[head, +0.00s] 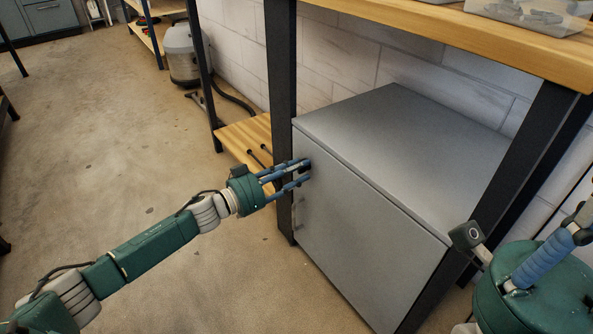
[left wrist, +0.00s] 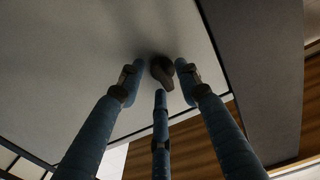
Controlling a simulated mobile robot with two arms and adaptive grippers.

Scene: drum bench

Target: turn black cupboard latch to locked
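The grey cupboard (head: 370,235) stands under the workbench, its door facing left. The black latch (head: 305,166) is a small dark knob near the door's upper left corner; my left gripper's fingers partly cover it in the head view. My left gripper (head: 299,173) is at the latch. In the left wrist view the latch (left wrist: 162,71) lies between the spread fingertips of the left gripper (left wrist: 159,83). Gaps show at both sides; I cannot tell whether the middle finger touches it. My right gripper (head: 542,258) shows only partly at the lower right, its fingertips unclear.
A door handle (head: 298,212) sits below the latch. A dark bench leg (head: 283,110) stands close beside the left gripper. A low wooden shelf (head: 240,137) and a vacuum cleaner (head: 184,55) are behind. The floor (head: 110,150) at left is clear.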

